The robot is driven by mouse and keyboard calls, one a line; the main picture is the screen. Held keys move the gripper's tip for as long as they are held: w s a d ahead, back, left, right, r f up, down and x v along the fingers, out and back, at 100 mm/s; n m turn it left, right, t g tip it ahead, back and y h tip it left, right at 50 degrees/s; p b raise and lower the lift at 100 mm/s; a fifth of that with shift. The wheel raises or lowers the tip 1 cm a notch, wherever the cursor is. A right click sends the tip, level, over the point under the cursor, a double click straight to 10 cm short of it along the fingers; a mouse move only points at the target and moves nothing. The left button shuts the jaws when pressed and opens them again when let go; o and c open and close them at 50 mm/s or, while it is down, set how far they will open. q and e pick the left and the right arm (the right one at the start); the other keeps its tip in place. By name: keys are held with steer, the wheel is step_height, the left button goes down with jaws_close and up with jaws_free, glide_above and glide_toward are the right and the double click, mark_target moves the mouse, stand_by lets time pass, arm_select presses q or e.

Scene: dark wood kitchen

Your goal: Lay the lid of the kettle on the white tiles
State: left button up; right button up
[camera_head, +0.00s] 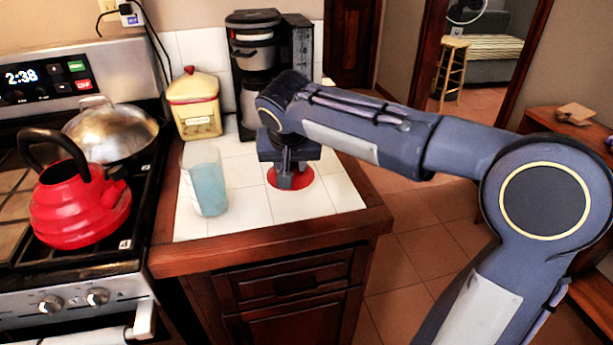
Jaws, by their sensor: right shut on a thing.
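The red kettle (78,208) with a black handle stands on the stove at the left. The red round lid (304,182) is at the white tiled counter top (245,212), right of the middle. My right gripper (290,178) points down over the lid and is shut on it. The lid looks level and very low over the tiles; I cannot tell whether it touches them. The gripper hides part of the lid. My left gripper is not in view.
A blue-white cup (205,182) stands on the tiles left of the lid. A yellow canister (195,106) and a coffee maker (256,62) stand behind. A metal lidded pan (110,132) is on the stove. Bare tiles lie in front of the lid.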

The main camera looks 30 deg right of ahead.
steer(key=d+f, duration=0.2)
steer(key=w+d+f, duration=0.1)
steer(key=d+f, duration=0.1)
steer(key=d, duration=0.1)
steer(key=w+d+f, duration=0.1)
steer(key=d+f, duration=0.1)
steer(key=f, duration=0.1)
steer(key=shift+w+d+f, duration=0.1)
steer(key=shift+w+d, duration=0.1)
steer(key=shift+d, duration=0.2)
steer(key=shift+d+f+b, duration=0.2)
steer(key=shift+f+b, duration=0.1)
steer(key=shift+f, duration=1.4)
steer(key=shift+f, duration=0.1)
steer(key=shift+f, duration=0.15)
steer(key=o, duration=1)
